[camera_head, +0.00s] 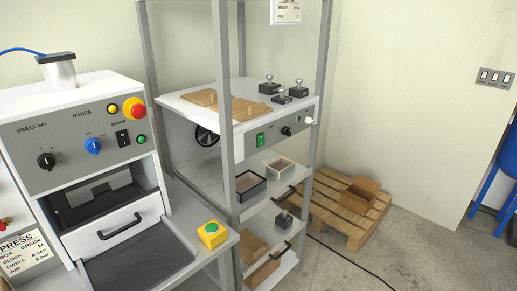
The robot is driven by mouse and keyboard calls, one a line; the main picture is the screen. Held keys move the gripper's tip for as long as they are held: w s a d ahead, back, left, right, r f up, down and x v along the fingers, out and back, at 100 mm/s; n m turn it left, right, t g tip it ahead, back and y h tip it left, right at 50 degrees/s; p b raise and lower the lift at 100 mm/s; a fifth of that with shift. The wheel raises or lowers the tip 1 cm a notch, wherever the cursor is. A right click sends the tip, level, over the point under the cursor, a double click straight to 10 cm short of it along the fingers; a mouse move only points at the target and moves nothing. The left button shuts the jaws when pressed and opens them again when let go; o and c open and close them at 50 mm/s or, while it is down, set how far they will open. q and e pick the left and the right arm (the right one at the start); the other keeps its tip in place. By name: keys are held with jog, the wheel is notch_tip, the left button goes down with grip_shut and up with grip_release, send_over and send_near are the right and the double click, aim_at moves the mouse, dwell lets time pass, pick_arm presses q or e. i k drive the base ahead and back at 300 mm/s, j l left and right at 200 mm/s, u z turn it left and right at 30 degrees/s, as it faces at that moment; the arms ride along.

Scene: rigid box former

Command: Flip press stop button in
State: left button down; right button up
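The press (75,140) stands at the left, with a grey control panel on its front. Its stop button (135,108) is a red mushroom head on a yellow ring at the panel's upper right. I cannot tell from this view whether the button is pushed in or out. Left of it is a small yellow button (112,109); below are a black power switch (123,138), a green button (141,139) and a blue knob (93,145). Neither of my grippers is in view.
A yellow box with a green button (211,233) sits on the bench right of the press. A grey rack post (224,110) stands right of the panel. The rack's machine (270,140) has wooden boards on top. A pallet (335,215) lies behind. The space before the panel looks clear.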

aim_at(138, 111)
jog(key=j+u, duration=0.1)
jog(key=u, duration=0.65)
jog(key=j+u, duration=0.1)
jog(key=u, duration=0.3)
